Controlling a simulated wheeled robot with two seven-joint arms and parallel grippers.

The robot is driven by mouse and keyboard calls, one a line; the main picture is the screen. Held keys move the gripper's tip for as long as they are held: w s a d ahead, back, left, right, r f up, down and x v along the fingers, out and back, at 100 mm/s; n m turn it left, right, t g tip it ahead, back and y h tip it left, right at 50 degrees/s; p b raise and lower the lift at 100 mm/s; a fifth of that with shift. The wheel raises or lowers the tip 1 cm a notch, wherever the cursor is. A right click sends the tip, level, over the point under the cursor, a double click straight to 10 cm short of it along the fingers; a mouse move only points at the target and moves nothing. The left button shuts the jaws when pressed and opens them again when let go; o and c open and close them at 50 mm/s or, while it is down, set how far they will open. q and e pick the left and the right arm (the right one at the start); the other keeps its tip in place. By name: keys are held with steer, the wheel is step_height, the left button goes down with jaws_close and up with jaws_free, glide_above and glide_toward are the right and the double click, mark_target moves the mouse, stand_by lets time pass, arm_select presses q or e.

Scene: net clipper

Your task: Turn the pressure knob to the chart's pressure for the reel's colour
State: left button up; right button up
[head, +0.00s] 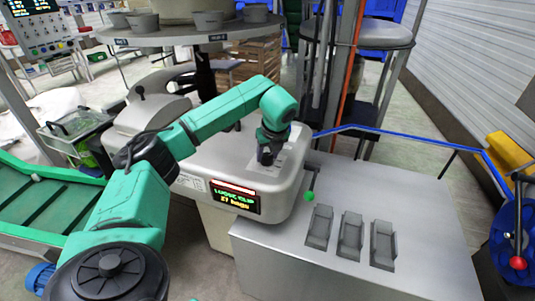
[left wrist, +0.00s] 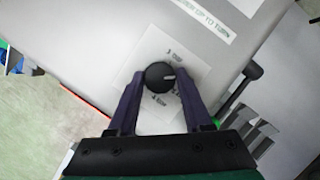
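The pressure knob (left wrist: 159,76) is round and black with a pale mark, on a white label plate on the grey machine top. My left gripper (left wrist: 160,75) has one finger on each side of the knob, with narrow gaps seeming to show between. In the head view my left gripper (head: 268,152) points down at the machine top and hides the knob. The machine's display (head: 235,201) shows green and yellow text, hard to read. A dark panel with small coloured text (head: 30,8) is at top left; I cannot tell whether it is the chart. My right gripper is out of view.
A lever with a green ball (head: 309,196) stands beside the machine on the grey bench (head: 420,230). Three grey trays (head: 350,235) sit on the bench. A green conveyor (head: 35,210) is at left.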

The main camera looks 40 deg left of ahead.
arm_select(q)
jaws_close()
steer(key=shift+m, duration=0.3)
steer(key=shift+m+t+b, duration=0.3)
steer(key=shift+b, duration=0.05)
steer(key=m+h+b, duration=0.1)
steer(key=m, duration=0.2)
steer(key=shift+s+a+f+t, duration=0.1)
steer(key=shift+a+t, duration=0.05)
steer(key=shift+t, duration=0.25)
steer(key=shift+m+t+h+b, duration=0.3)
steer(key=shift+m+h+b, duration=0.1)
steer(key=shift+m, duration=0.8)
steer(key=shift+a+m+h, duration=0.1)
steer(key=shift+m+h, duration=0.5)
steer(key=shift+m, duration=0.9)
